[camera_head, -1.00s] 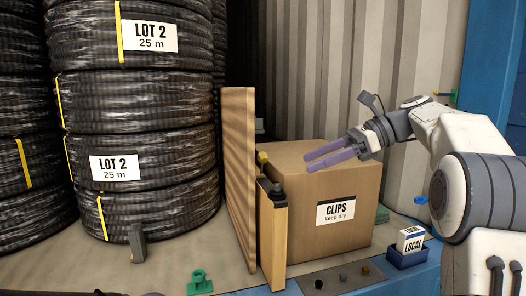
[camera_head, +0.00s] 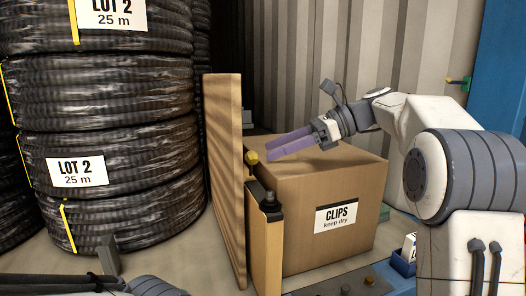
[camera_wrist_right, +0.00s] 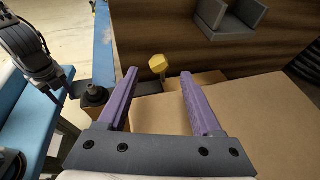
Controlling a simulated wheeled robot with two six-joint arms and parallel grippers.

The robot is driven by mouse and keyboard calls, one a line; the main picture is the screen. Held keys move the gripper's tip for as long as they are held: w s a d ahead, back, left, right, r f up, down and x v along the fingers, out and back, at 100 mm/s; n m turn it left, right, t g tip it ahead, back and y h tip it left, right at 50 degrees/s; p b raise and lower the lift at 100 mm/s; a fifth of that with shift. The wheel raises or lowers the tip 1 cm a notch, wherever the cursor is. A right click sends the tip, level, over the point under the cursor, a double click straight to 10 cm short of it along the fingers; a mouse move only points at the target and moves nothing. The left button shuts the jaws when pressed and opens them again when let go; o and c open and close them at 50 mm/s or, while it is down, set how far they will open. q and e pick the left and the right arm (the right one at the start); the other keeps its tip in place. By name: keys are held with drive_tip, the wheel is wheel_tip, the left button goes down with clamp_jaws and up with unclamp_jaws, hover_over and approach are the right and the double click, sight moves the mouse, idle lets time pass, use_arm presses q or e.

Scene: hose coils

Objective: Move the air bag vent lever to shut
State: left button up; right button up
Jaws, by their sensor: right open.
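A yellow knob (camera_head: 252,157), which looks like the vent lever's grip, stands just behind the top of the narrow wooden post (camera_head: 267,245), between the tall board and the carton. In the right wrist view the yellow knob (camera_wrist_right: 158,64) lies ahead, between the lines of the two purple fingers. My right gripper (camera_head: 268,149) is open and empty, above the carton's back left edge, its fingers pointing left toward the knob. I see no contact between fingers and knob. My left gripper is not seen.
The carton marked CLIPS (camera_head: 345,185) sits under my right gripper. A tall wooden board (camera_head: 222,180) stands left of the knob, beside stacked hose coils (camera_head: 110,140). A dark cap (camera_head: 268,196) tops the post. A blue holder (camera_head: 403,262) stands at the right.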

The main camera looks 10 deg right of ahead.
sight(251, 164)
drive_tip(key=shift+p+x, duration=0.4)
drive_tip(key=shift+x, duration=1.55)
clamp_jaws()
drive_tip(key=shift+s+d+f+t+b, duration=0.15)
drive_tip(key=shift+s+f+t+b, duration=0.15)
drive_tip(key=shift+b, duration=0.65)
drive_tip(key=shift+n, duration=0.4)
drive_tip(key=shift+r, duration=0.2)
unclamp_jaws()
